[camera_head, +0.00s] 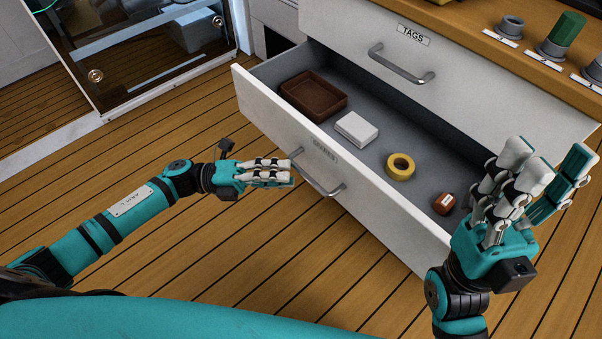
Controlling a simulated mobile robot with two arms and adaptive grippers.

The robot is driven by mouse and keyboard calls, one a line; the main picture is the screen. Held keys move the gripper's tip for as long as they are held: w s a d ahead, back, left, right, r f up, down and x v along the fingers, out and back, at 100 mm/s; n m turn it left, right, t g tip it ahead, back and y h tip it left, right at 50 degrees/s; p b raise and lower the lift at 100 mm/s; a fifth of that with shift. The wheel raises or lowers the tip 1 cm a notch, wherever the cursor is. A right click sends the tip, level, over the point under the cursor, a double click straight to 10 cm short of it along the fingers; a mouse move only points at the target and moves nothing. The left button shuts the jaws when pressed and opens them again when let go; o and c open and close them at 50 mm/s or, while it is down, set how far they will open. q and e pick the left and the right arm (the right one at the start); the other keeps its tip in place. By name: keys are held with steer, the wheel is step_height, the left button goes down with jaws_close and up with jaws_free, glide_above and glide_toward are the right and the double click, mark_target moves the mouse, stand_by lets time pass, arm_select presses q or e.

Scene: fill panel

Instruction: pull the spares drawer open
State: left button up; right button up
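The spares drawer (285,134) is the lower white drawer and stands pulled well out; its label on the front is faint. Its bar handle (318,183) is on the outer face of the front. My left gripper (290,173) is at the left end of this handle, fingers pointing right. Its fingers look close together, but I cannot tell whether they touch the bar or how far they are parted. My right gripper (544,155) is open and empty, fingers up, in front of the drawer's right end, and hides part of it.
Inside the drawer are a brown tray (301,104), a white box (357,129), a yellow tape roll (400,166) and a small orange-brown item (444,203). The TAGS drawer (455,83) above is shut. Wooden floor (210,265) is free in front. A glass-fronted cabinet (150,60) stands left.

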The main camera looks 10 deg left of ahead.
arm_select(q)
steer(key=v, duration=0.6)
steer(key=shift+a, duration=0.3)
steer(key=shift+s, duration=0.1)
